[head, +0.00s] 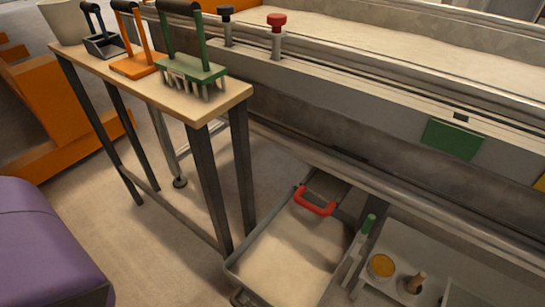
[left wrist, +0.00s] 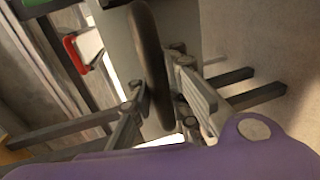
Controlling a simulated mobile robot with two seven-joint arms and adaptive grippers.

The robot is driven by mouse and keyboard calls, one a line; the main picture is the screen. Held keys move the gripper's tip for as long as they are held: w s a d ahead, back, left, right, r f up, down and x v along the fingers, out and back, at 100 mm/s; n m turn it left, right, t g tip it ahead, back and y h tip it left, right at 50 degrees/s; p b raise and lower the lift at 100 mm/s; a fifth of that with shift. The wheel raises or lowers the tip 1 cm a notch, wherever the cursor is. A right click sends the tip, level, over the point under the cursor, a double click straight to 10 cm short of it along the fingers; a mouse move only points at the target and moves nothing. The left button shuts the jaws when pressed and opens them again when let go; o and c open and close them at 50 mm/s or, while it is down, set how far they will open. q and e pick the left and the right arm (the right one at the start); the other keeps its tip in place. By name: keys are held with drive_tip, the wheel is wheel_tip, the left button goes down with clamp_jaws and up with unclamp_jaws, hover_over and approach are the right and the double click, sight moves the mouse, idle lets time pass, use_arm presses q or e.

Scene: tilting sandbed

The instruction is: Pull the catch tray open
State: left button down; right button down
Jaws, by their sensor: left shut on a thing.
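A grey tray (head: 229,266) filled with pale sand sits low beside the sandbed, its far end by the bed's lower edge. A red U-shaped handle (head: 315,208) shows at that far end; I cannot tell whether it is fixed to this tray or to a part under the bed. The red handle also shows in the left wrist view (left wrist: 73,55), apart from my fingers. My left gripper (left wrist: 160,115) is shut on a dark curved bar (left wrist: 148,45); what the bar belongs to is unclear. My right gripper is not in view.
A narrow bench (head: 228,97) left of the tray carries a green rake (head: 195,70), an orange tool (head: 138,65) and a small scoop (head: 104,47). A low shelf (head: 375,295) with small items stands right of the tray. The sandbed (head: 400,120) overhangs behind.

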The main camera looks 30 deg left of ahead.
use_arm(q)
drive_tip(key=shift+w+r, duration=0.1)
drive_tip(key=shift+r, duration=0.25)
drive_tip(key=c, duration=1.8)
unclamp_jaws()
drive_tip(key=shift+o, duration=0.6)
drive_tip(key=shift+f, duration=0.15)
drive_tip(key=v, duration=0.7)
drive_tip(key=shift+s, duration=0.45)
